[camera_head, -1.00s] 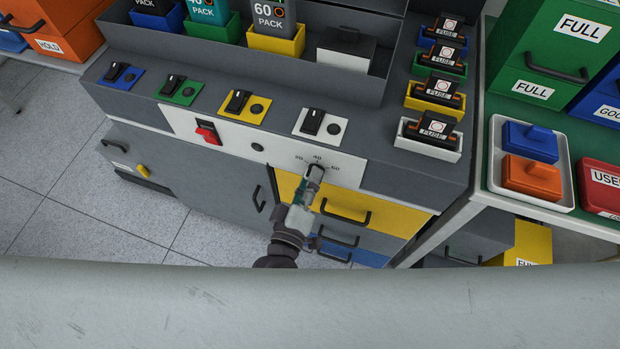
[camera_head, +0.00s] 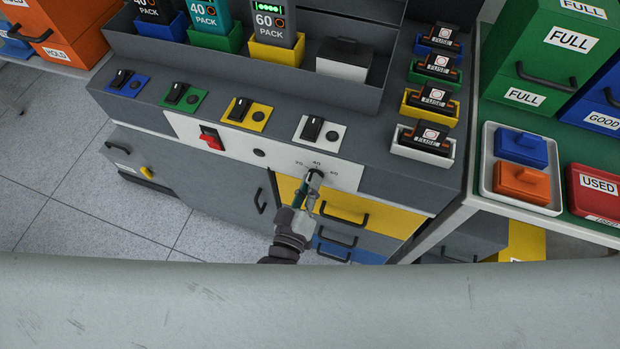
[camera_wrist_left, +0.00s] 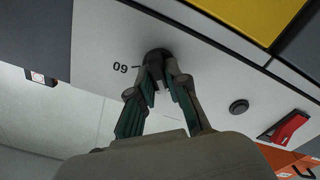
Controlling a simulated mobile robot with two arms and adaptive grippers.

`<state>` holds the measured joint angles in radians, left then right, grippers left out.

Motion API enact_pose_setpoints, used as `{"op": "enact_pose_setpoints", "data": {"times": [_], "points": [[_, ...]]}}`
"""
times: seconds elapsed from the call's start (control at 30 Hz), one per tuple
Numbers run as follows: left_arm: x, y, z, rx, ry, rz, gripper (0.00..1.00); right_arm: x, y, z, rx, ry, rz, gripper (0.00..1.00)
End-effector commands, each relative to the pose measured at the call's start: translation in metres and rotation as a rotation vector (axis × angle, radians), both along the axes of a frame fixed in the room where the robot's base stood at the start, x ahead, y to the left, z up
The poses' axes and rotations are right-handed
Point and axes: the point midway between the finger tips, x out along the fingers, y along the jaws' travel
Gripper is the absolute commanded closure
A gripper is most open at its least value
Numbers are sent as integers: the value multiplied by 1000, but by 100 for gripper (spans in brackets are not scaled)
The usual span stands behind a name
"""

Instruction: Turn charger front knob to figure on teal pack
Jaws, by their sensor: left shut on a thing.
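The charger front knob (camera_head: 316,174) is a small dark knob on the white panel, with figures around it; 40 is above it and 60 to its right. The left figure is too small to read surely. My left gripper (camera_head: 310,186) is shut on the knob from the front and hides part of it. In the left wrist view its fingertips (camera_wrist_left: 164,76) are on the dark knob (camera_wrist_left: 157,56), next to an upside-down 60. The knob's pointer is hidden. The teal pack (camera_head: 206,15), marked 40, stands in the green bay. My right gripper is not in view.
A red switch (camera_head: 210,138) and a round button (camera_head: 260,153) share the panel. Rocker switches line the ledge above. A fuse row (camera_head: 430,97) and a parts tray (camera_head: 521,205) are to the right.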

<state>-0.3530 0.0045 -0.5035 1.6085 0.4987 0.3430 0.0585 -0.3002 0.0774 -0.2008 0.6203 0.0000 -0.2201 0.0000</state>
Motion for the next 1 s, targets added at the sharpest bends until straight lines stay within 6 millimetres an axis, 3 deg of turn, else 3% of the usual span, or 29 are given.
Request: {"op": "enact_pose_setpoints", "data": {"times": [0.03,0.4,1.0], "points": [[0,0,3,45,-10,0,100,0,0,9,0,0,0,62],[-1,-2,2,368,-116,0,100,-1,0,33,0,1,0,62],[-1,-2,0,651,-209,0,100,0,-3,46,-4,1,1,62]]}}
